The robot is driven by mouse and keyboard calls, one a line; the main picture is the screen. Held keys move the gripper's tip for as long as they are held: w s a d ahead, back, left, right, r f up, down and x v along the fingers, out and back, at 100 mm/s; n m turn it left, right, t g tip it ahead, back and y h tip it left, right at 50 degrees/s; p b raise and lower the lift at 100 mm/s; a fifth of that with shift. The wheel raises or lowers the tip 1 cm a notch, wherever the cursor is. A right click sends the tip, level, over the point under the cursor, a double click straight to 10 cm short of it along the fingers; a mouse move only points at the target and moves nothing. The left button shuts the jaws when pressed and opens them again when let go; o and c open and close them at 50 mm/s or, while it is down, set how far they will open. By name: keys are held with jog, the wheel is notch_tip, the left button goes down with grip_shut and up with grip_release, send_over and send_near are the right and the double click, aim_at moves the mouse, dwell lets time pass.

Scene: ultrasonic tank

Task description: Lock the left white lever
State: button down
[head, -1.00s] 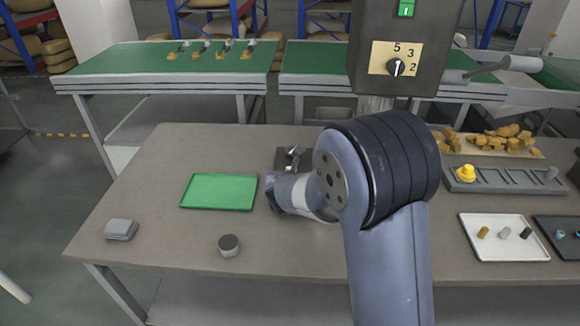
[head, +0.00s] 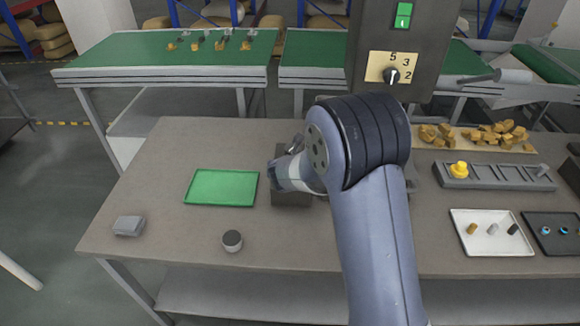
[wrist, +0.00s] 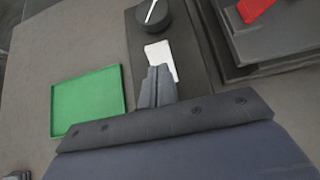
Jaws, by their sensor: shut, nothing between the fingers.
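In the wrist view, a flat white piece (wrist: 161,58), which may be the left white lever, lies on a dark plate (wrist: 139,72). My gripper (wrist: 158,72) is shut and empty, with its fingertips over the near part of this white piece. I cannot tell whether they touch it. A black round knob (wrist: 153,16) with a white line sits just beyond. In the head view, the dark plate (head: 291,197) is partly covered by my arm, and the white piece cannot be made out there.
A green tray (head: 221,188) lies left of the plate. A dark stepped block (wrist: 275,45) with a red part (wrist: 254,9) stands at right in the wrist view. A control box (head: 400,45) rises behind my arm. A grey round piece (head: 232,241) lies at the table's front.

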jog(key=shift+r, duration=0.1)
jog(key=shift+r+p, duration=0.7)
jog(key=shift+r, duration=0.05)
